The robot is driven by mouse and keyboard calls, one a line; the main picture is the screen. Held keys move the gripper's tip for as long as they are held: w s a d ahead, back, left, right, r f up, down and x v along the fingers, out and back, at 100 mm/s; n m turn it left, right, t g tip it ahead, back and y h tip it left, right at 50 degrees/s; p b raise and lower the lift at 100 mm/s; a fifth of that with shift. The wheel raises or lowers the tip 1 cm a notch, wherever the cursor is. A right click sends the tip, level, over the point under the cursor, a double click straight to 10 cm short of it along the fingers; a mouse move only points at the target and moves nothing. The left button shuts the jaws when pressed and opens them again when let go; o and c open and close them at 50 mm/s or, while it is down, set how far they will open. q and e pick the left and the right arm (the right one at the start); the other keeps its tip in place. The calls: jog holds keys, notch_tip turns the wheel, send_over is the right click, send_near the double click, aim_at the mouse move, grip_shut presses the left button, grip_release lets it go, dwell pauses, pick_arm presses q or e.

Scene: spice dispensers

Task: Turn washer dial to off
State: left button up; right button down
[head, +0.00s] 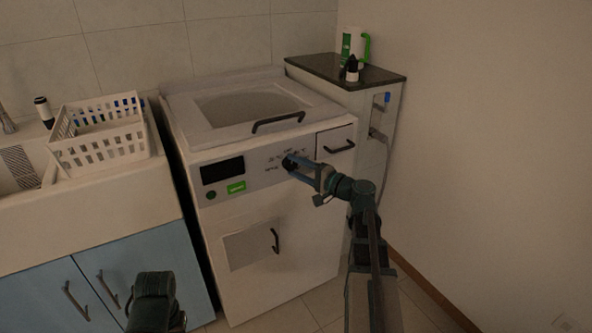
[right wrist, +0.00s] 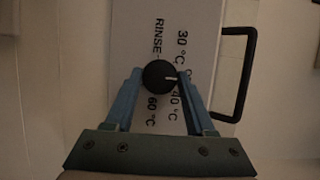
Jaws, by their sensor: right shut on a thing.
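The washer (head: 262,215) is white, with a front control panel that has a dark display and a green label. Its round black dial (head: 288,163) is at the tip of my right gripper (head: 293,166). In the right wrist view the dial (right wrist: 159,76) sits between the two blue fingers, which are shut on it. A pale mark on the dial points to the right in that view, toward the gap between the 30 °C and 40 °C print. RINSE and 60 °C are printed beside it. In the head view my left arm shows at the bottom; its fingertips cannot be made out.
A black lid handle (head: 278,122) and a drawer handle (head: 339,147) stand out near the dial. A white basket (head: 104,137) sits on the sink counter at left. A dark-topped cabinet (head: 346,72) with bottles stands at right. Floor is clear before the washer.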

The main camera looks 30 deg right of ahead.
dwell(0.4)
jog(key=shift+c, duration=1.2)
grip_release()
jog(key=v, duration=1.4)
jog(key=shift+w+a+f, duration=0.1)
